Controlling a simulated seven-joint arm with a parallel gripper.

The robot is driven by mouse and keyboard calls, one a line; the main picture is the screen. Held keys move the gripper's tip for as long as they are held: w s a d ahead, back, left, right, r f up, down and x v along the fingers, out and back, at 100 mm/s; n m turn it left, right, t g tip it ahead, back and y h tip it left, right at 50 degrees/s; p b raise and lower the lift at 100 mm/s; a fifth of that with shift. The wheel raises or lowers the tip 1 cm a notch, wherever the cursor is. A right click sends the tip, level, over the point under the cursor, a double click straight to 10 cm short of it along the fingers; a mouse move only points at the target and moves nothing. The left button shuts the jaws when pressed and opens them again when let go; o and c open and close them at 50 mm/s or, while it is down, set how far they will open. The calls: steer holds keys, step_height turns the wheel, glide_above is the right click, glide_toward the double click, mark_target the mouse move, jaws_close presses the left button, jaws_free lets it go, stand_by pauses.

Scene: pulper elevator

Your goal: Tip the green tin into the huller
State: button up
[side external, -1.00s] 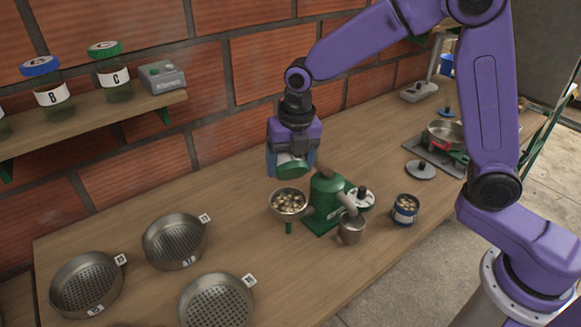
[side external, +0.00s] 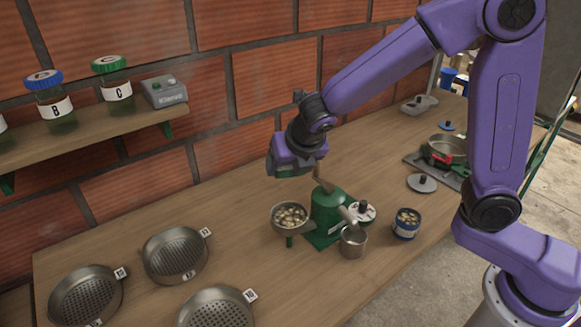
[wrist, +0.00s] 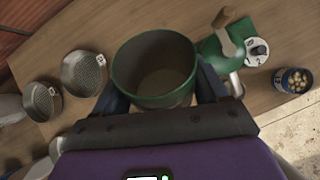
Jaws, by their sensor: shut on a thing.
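My gripper (side external: 288,162) is shut on the green tin (side external: 292,172) and holds it in the air above and behind the huller. In the wrist view the tin (wrist: 116,72) sits between my fingers, its mouth towards the camera. Its inside looks empty, with a bare brownish bottom. The green huller (side external: 327,212) stands on the bench below. Its metal hopper (side external: 290,231) on the left holds pale beans. The huller also shows in the wrist view (wrist: 211,48), right of the tin; its hopper is hidden there.
A metal cup (side external: 353,243) stands before the huller. A blue tin of beans (side external: 406,231) is to its right. Several round sieves (side external: 176,270) lie at the left front. A shelf (side external: 95,138) with jars runs along the brick wall. A pan (side external: 449,150) sits far right.

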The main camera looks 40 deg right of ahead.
steer(key=shift+w+d+r+t+h, duration=0.1)
steer(key=shift+w+r+t+h, duration=0.2)
steer(key=shift+r+t, duration=0.45)
steer(key=shift+w+d+r+t+h, duration=0.15)
steer(key=shift+r+t+h, duration=0.25)
steer(key=shift+t, duration=0.65)
steer(key=shift+w+d+r+t+h, duration=0.15)
steer(key=shift+r+t, duration=0.3)
steer(key=shift+r, duration=0.35)
steer(key=shift+w+a+r+t+h, duration=0.1)
steer(key=shift+w+r+t+h, duration=0.1)
steer(key=shift+r+t, duration=0.45)
steer(key=shift+w+d+r+t+h, duration=0.15)
steer(key=shift+r+t, duration=0.15)
steer(key=shift+r, duration=0.65)
